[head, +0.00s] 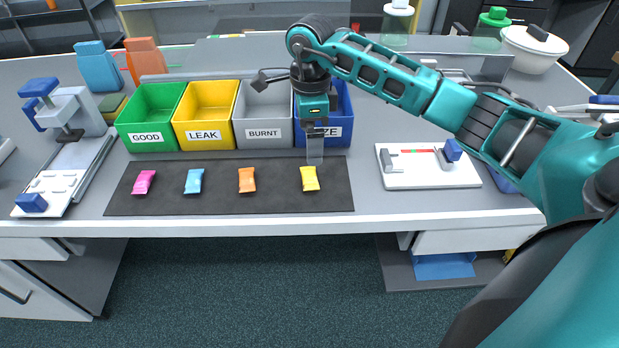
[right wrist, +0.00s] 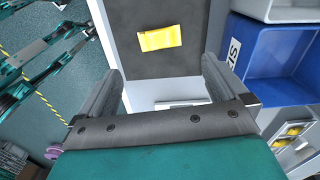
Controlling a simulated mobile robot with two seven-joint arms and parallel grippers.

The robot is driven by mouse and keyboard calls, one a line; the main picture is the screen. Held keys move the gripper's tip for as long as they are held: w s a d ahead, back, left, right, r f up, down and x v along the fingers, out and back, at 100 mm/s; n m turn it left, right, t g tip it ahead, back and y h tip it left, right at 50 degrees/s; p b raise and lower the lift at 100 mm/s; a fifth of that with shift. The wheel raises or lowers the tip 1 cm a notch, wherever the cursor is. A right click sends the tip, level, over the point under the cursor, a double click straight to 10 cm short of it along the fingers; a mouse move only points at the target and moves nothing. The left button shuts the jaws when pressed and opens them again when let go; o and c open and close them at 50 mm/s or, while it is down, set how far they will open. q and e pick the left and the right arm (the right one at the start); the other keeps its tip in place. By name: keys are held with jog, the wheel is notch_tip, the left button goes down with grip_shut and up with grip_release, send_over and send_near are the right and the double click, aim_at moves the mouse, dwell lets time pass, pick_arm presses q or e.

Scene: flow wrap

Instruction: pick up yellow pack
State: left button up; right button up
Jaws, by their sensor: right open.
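The yellow pack (head: 310,178) lies on the dark mat (head: 220,203), the rightmost in a row of packs. It also shows in the right wrist view (right wrist: 160,38), beyond and between my fingers. My right gripper (head: 315,152) hangs pointing down above the mat's back edge, beside the pack, in front of the blue bin. In the right wrist view my right gripper (right wrist: 160,85) has its two fingers wide apart with nothing between them. My left gripper is not in view.
Pink (head: 144,182), blue (head: 194,181) and orange (head: 247,180) packs lie left on the mat. Green (head: 150,117), yellow (head: 206,113), grey (head: 263,113) and blue (head: 340,110) bins stand behind it. A white device (head: 425,168) sits to the right.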

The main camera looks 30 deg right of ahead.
aim_at(309, 176)
notch_tip(309, 176, down, 10)
jog(key=shift+w+a+f, duration=0.1)
jog(key=c, duration=1)
